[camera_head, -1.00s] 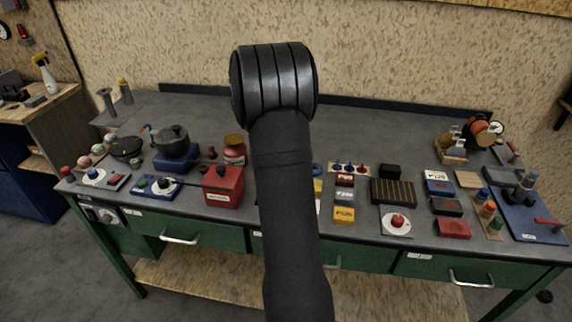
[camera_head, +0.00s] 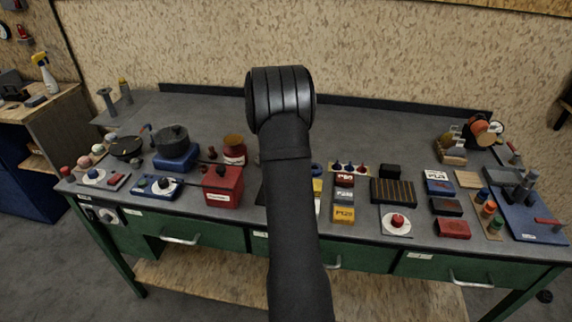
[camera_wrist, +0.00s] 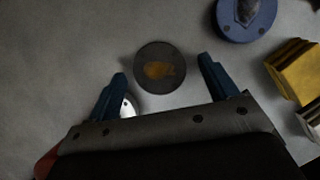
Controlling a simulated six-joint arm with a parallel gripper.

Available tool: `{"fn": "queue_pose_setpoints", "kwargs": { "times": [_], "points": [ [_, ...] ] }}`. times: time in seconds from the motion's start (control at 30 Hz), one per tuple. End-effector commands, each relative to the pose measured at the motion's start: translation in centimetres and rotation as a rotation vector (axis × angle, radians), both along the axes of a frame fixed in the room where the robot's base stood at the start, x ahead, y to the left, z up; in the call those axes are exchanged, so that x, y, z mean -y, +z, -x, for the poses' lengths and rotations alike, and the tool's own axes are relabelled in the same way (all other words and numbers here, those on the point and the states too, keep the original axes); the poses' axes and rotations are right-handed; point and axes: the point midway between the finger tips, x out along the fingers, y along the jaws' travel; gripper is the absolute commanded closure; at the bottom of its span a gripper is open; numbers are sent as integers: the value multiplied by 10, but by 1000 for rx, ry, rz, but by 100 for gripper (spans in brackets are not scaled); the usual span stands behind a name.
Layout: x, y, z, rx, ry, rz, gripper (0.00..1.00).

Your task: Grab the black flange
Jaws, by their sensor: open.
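In the wrist view, a dark round disc (camera_wrist: 160,68) with a brownish-orange patch in its middle lies flat on the grey surface. It is the only black round piece in that view and looks like the black flange. My gripper (camera_wrist: 163,66) is open, with its blue fingers at the left and right of the disc in the picture. Nothing is between the fingers' inner faces that they touch. The height of the fingers above the surface is unclear. In the head view, my arm hides the gripper and the disc.
A blue round flange (camera_wrist: 247,18) lies to the upper right, with yellow blocks (camera_wrist: 293,70) at the right edge. A white round piece (camera_wrist: 128,104) is partly hidden by the left finger. On the bench (camera_head: 375,125), a red box (camera_head: 222,187) stands left of my arm.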

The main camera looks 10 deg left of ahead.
Motion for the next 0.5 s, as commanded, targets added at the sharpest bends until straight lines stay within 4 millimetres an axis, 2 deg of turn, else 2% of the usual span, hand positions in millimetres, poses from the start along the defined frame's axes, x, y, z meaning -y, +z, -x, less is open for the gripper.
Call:
{"fn": "queue_pose_setpoints", "kwargs": {
  "times": [0.1,0.13,0.4,0.5],
  "points": [
    [0,1,0,0,0,0,21],
    [0,1,0,0,0,-1,25],
    [0,1,0,0,0,0,78],
    [0,1,0,2,-1,-1,80]
  ]
}}
